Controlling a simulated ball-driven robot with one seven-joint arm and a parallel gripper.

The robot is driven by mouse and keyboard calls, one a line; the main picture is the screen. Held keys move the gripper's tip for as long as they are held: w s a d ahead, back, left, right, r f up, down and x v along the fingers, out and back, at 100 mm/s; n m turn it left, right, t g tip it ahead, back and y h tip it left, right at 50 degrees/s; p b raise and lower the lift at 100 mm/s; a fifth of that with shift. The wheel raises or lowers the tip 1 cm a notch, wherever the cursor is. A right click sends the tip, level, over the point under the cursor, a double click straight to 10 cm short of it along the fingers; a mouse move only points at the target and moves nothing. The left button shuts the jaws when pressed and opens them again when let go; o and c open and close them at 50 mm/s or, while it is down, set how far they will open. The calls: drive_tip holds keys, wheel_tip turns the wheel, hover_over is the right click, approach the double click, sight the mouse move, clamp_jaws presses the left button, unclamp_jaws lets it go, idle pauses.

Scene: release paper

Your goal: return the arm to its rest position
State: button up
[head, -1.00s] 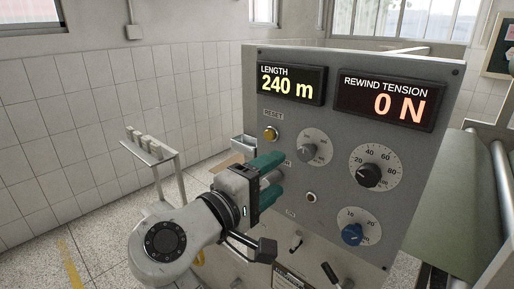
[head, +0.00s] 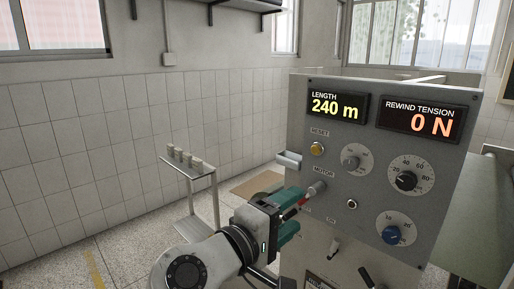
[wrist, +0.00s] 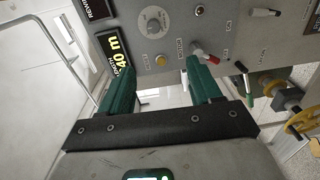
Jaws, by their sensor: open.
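My gripper (head: 299,216) is in front of the lower left part of the grey control panel (head: 335,225), with its two green fingers apart and nothing held between them. The fingers also show spread in the wrist view (wrist: 160,85). The motor switch (head: 317,189), a silver boss with a red-tipped lever, lies just past the fingertips. In the wrist view the red lever (wrist: 206,55) is by the tip of the right finger; I cannot tell whether they touch. My arm reaches up from the bottom edge of the head view.
The panel displays read LENGTH 240 m (head: 337,107) and REWIND TENSION 0 N (head: 420,121). A narrow stand (head: 199,174) with small rolls is at left. Tiled floor there is open.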

drive_tip(key=s+d+f+m+g+y, duration=0.15)
drive_tip(key=s+d+f, duration=0.35)
drive_tip(key=f, duration=0.5)
drive_tip(key=s+d+f+m+g+y, duration=0.1)
drive_tip(key=s+d+f+g+y, duration=0.15)
drive_tip(key=d+f, duration=0.6)
drive_tip(key=s+d+f+m+g+y, duration=0.25)
drive_tip(key=d+f, duration=0.25)
drive_tip(key=f, duration=0.6)
drive_tip(key=s+d+f+m+g+y, duration=0.1)
drive_tip(key=s+f, duration=0.3)
drive_tip(key=s, duration=0.4)
drive_tip(key=s+d+f+m+g+y+b, duration=0.1)
drive_tip(key=s+f+m+g+y, duration=0.1)
drive_tip(key=s, duration=0.6)
drive_tip(key=s+d+f+m+g+y, duration=0.1)
drive_tip(key=s+f+g+y, duration=0.1)
drive_tip(key=s+f, duration=0.4)
drive_tip(key=shift+s+d+f+m+y+b, duration=0.15)
drive_tip(key=shift+s+d+m+y+b, duration=0.25)
drive_tip(key=shift+s, duration=0.75)
drive_tip(key=shift+c, duration=0.3)
